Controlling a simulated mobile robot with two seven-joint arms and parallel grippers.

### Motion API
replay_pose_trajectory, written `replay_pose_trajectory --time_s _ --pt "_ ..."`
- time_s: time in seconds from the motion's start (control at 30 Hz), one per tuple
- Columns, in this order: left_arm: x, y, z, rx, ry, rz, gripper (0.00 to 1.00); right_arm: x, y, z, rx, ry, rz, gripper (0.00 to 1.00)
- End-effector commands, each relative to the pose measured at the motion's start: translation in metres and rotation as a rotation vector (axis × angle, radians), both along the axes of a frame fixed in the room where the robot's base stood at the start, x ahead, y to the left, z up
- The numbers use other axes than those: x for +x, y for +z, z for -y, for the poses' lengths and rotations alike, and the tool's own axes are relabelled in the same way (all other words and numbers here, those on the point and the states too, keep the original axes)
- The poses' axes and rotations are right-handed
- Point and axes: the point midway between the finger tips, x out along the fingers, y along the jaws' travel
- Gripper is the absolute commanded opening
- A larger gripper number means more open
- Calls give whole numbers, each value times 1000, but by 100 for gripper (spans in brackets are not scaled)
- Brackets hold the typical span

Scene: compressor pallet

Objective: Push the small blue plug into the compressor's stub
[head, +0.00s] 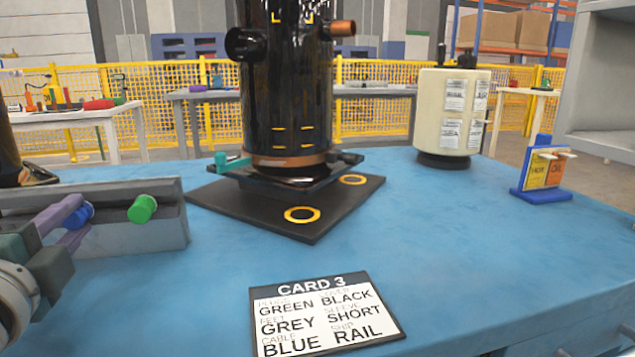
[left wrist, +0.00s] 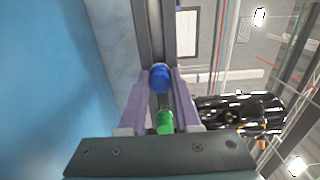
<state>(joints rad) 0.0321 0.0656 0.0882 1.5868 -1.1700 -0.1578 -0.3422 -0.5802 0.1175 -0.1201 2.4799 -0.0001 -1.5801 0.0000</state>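The small blue plug (head: 84,214) is at the left, by the grey rack (head: 120,231), and also shows in the left wrist view (left wrist: 160,77). My left gripper (head: 80,216) comes in from the left. Its two purple fingers stand on either side of the blue plug; I cannot tell whether they touch it. The black compressor (head: 287,95) stands upright on a dark plate, with a copper stub (head: 343,28) at its upper right and a black port (head: 245,44) at its upper left. I cannot identify my right gripper in these views.
A green plug (head: 142,209) sticks out of the rack, right of the blue one. A card (head: 325,311) lies at the front of the blue table (head: 430,235). A cream tank (head: 450,112) and a small sign stand (head: 543,178) are at right. The middle right of the table is clear.

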Motion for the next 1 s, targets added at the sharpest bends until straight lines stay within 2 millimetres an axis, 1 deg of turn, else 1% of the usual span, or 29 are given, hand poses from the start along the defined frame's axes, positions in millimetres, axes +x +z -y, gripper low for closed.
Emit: replay_pose_trajectory --time_s 0.03,0.2,0.27,1.0 --pt "0 0 0 0 0 0 24 0 0 0 0 0 0 100" --pt "0 0 0 0 0 0 5 0 0 0 -2 2 0 100" --pt "0 0 0 0 0 0 0 0 0 1 -3 2 0 100" --pt "0 0 0 0 0 0 0 0 0 1 -4 3 0 100"
